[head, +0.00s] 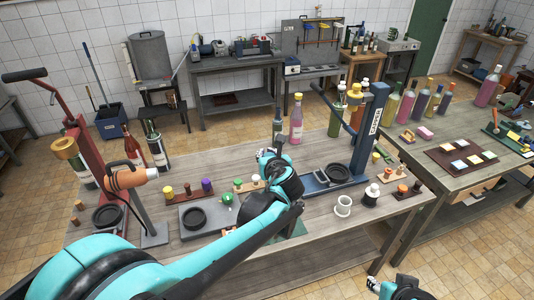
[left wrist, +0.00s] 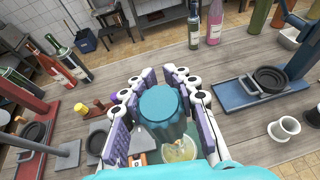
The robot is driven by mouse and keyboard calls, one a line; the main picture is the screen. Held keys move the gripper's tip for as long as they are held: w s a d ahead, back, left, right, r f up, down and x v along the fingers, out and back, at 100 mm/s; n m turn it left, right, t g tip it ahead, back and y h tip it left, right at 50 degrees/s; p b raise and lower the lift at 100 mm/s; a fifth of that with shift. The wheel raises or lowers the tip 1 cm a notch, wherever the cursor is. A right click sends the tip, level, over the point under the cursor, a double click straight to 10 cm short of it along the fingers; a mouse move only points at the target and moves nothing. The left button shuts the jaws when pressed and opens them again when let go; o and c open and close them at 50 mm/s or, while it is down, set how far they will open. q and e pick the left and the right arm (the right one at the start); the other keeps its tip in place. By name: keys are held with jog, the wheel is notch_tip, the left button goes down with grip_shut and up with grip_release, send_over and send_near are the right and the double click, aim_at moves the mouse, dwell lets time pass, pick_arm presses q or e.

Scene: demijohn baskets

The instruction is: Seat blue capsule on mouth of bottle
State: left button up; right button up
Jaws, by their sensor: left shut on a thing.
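The blue capsule (left wrist: 160,105) sits between the fingers of my left gripper (left wrist: 160,88) in the left wrist view, its round blue top facing the camera. My left gripper is shut on it, above the bench; in the head view this gripper (head: 268,156) hides the capsule. A yellowish round thing (left wrist: 180,149) shows just below the capsule; I cannot tell whether it is a bottle. A dark uncapped-looking bottle (head: 278,130) stands behind the gripper, beside a pink bottle (head: 296,120). Which bottle is meant is unclear. My right gripper (head: 385,288) is at the bottom edge, its fingers unclear.
A blue press (head: 350,155) stands right of my gripper and a red press (head: 95,175) to the left. Small stoppers on blocks, a white cup (head: 343,206) and a grey plate with a black ring (head: 194,217) lie on the bench. Dark bottles (head: 157,145) stand at left.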

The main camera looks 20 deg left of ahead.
pick_arm(q)
jog(key=shift+f+b, duration=1.4)
jog(key=shift+f, duration=0.7)
jog(key=shift+f+b, duration=2.5)
jog(key=shift+f, duration=0.45)
jog(key=o, duration=0.9)
jog(key=v, duration=1.2)
